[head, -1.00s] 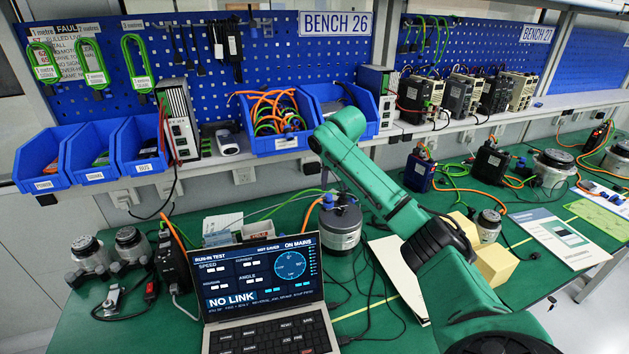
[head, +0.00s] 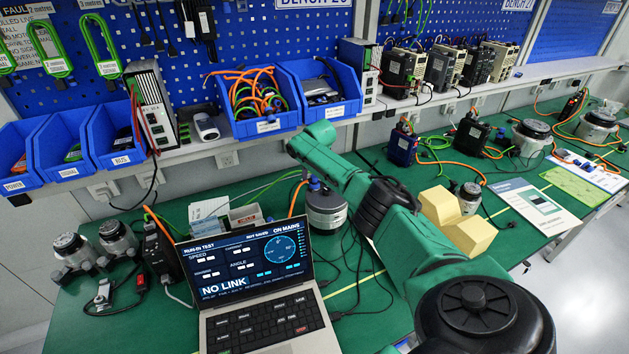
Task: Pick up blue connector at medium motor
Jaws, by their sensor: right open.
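A blue connector (head: 315,184) stands on top of the grey round motor (head: 327,208) behind the laptop, with an orange cable beside it. My right arm comes in from the lower right, and its far end with the right gripper (head: 296,150) is above and slightly left of this motor, apart from the connector. The gripper shows poorly and its fingertips are hard to make out; it is open, and I see nothing held. My left gripper is out of view.
A laptop (head: 262,320) reading "NO LINK" stands in front of the motor. Yellow blocks (head: 468,232) and a smaller motor (head: 470,197) are right of my arm. Blue bins (head: 265,124) line the shelf above. Loose black cables lie right of the laptop.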

